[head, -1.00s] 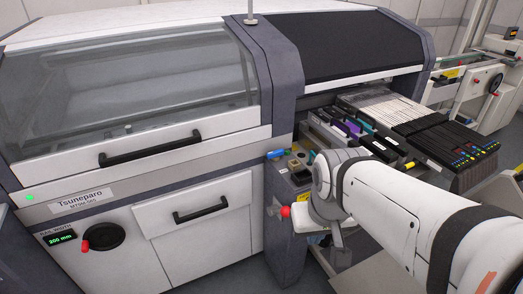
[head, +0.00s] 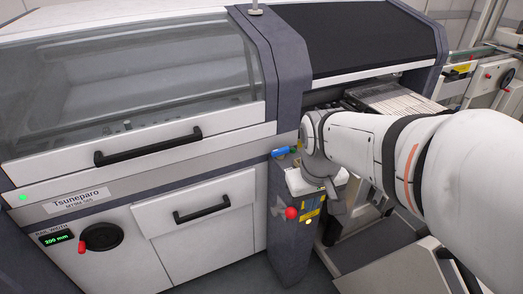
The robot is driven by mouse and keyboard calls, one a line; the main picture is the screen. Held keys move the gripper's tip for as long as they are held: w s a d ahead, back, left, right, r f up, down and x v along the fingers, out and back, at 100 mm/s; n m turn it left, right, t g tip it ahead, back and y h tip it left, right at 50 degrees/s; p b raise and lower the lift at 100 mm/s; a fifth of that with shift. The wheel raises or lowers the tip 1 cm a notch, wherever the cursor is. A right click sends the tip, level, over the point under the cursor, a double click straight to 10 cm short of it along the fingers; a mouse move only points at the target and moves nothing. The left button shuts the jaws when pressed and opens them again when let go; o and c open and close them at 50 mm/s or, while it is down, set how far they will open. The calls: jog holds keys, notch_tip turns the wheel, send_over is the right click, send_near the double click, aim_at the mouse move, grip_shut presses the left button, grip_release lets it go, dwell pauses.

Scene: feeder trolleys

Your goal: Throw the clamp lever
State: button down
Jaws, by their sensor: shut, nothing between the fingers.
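A red ball knob (head: 291,214) sits on the front of the grey machine post, beside a small grey fitting and yellow labels. It looks like the clamp lever's knob, but the lever's shape is too small to tell. A blue handle (head: 284,151) sticks out higher on the same post. My arm comes in from the right, and its wrist is over the post's top.
The white machine front has a black drawer handle (head: 202,206) and a crank wheel with a red grip (head: 84,246). Open floor lies in front of the drawer.

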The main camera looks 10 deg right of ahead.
jog(key=w+a+f+n+h+b, duration=0.1)
jog(key=w+a+f+n, duration=0.1)
jog(key=w+f, duration=0.3)
jog(key=w+a+f+n+h+b, duration=0.1)
jog(key=w+f, duration=0.3)
jog(key=w, duration=0.7)
jog(key=w+a+f+n+g+h+b, duration=0.1)
jog(key=w+a+f+n+b, duration=0.1)
jog(key=w+f, duration=0.3)
jog(key=w+a+n, duration=0.1)
jog(key=w, duration=0.1)
jog(key=shift+w+a+f, duration=0.25)
jog(key=shift+w+f, duration=0.05)
jog(key=shift+w, duration=0.1)
send_near(283, 212)
jog(key=shift+s+d+f+b, duration=0.25)
jog(key=shift+s+d+f, duration=0.05)
jog(key=shift+d+f, duration=0.25)
jog(key=shift+s+d+f+b, duration=0.2)
jog(key=shift+s+d+f, duration=0.05)
jog(key=shift+d+f, duration=0.3)
